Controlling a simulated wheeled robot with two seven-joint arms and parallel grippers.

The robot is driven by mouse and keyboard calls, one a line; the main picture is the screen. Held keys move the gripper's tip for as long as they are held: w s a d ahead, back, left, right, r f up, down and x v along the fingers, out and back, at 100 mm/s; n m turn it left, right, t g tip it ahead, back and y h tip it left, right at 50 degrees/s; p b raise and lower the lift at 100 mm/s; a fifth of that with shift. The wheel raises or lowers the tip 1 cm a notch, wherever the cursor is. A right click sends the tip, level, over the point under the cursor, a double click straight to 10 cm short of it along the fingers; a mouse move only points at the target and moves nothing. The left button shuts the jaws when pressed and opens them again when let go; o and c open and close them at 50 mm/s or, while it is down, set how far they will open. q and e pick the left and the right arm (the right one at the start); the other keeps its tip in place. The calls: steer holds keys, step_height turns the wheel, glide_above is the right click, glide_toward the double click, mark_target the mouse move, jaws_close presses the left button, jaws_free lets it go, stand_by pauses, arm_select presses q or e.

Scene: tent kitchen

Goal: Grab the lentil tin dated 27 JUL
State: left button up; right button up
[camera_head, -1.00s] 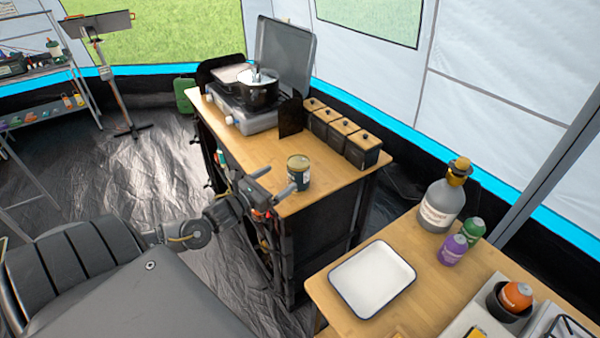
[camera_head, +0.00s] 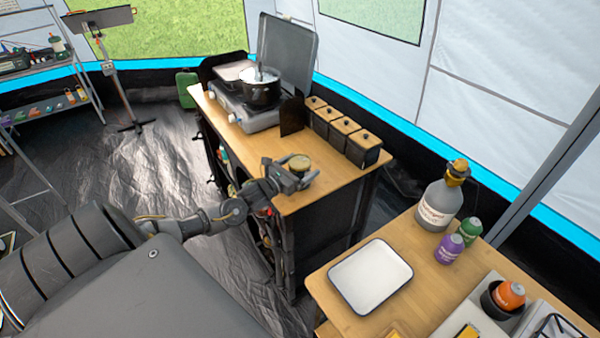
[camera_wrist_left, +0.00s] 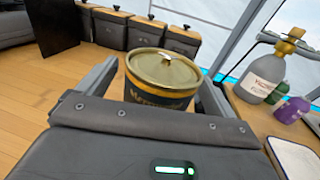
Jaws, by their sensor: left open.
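A tin (camera_head: 301,163) with a gold lid and a dark label stands upright on the near end of the wooden counter (camera_head: 245,155). In the left wrist view the tin (camera_wrist_left: 161,80) shows a yellow band and part of a word; I cannot read a date. My left gripper (camera_head: 292,174) is open at the tin. In the left wrist view its fingers (camera_wrist_left: 157,85) stand on either side of the tin, with no clear sign of a grip. The tin's lower part is hidden behind the gripper. My right gripper is not in view.
Several black canisters with wooden lids (camera_head: 342,134) line the counter's back edge. A stove with a pot (camera_head: 260,90) stands at its far end. A white tray (camera_head: 371,276), a grey bottle (camera_head: 438,205) and small canisters stand on the table at right.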

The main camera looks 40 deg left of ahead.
mark_target(299, 158)
arm_select(q)
steer(key=shift+s, duration=0.1)
steer(key=shift+c, duration=1.2)
steer(key=c, duration=1.1)
steer(key=shift+c, duration=0.2)
steer(key=shift+r, duration=0.1)
steer(key=shift+r, duration=0.4)
step_height(299, 158, up, 2)
steer(key=shift+a+r+b, duration=0.1)
steer(key=shift+r+b, duration=0.15)
steer(key=shift+b, duration=0.05)
steer(key=s+a+r+b, duration=0.1)
steer(key=s+a+r, duration=0.5)
steer(key=s+r, duration=0.3)
steer(key=s, duration=0.3)
steer(key=shift+a+r, duration=0.15)
steer(key=shift+r, duration=0.15)
